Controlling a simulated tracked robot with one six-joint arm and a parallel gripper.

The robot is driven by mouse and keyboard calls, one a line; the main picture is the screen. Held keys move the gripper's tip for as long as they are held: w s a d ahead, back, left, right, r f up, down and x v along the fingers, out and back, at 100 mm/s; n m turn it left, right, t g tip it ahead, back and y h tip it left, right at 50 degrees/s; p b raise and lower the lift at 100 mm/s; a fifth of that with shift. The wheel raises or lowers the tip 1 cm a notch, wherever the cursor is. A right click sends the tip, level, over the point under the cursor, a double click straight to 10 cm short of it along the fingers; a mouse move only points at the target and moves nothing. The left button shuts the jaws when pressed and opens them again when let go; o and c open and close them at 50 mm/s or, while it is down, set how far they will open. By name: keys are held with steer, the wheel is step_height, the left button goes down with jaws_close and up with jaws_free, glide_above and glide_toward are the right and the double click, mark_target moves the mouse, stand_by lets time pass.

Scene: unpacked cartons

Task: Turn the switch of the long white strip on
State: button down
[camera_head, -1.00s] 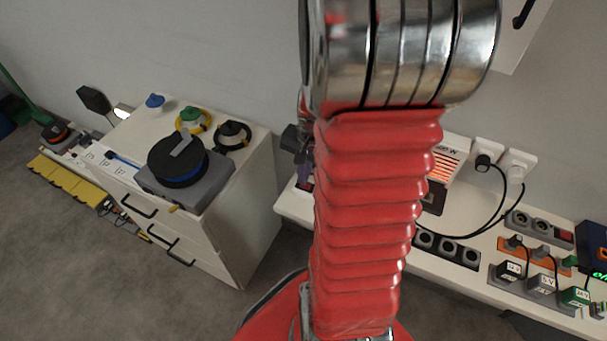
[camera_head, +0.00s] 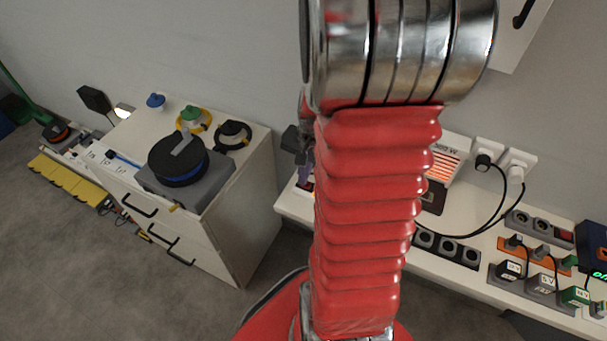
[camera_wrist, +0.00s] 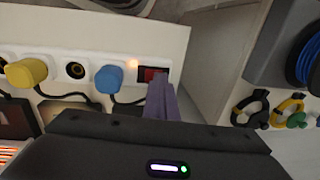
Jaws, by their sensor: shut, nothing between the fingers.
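The long white strip (camera_wrist: 48,56) lies on the white top in the wrist view, with a yellow plug (camera_wrist: 26,72), a blue plug (camera_wrist: 109,79) and a bare round socket (camera_wrist: 75,70) between them. A small light (camera_wrist: 132,65) near its right end glows pale orange. The red switch (camera_wrist: 152,74) sits right of that light, its lower right part hidden by my fingers. My gripper (camera_wrist: 160,82) is shut and empty, its purple fingertips over or against the switch; I cannot tell if they touch. In the head view my arm hides most of the strip; my gripper (camera_head: 307,168) shows at its left.
A drawer cabinet (camera_head: 253,205) with a cable reel (camera_head: 178,165) stands to the left, with a gap before the white bench (camera_head: 460,278). A heater (camera_head: 447,158), a black socket block (camera_head: 447,247) and several plugged adapters are on the bench right of my arm.

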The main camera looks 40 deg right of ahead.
steer(key=shift+s+d+f, duration=0.15)
steer(key=shift+s+f, duration=0.15)
steer(key=shift+s, duration=0.5)
steer(key=shift+r, duration=0.5)
step_height(320, 180, up, 13)
steer(key=s, duration=0.1)
steer(key=shift+d+r, duration=0.15)
steer(key=shift+d, duration=0.3)
steer(key=shift+w+a+r, duration=0.15)
steer(key=shift+w+a, duration=0.15)
steer(key=shift+w, duration=0.25)
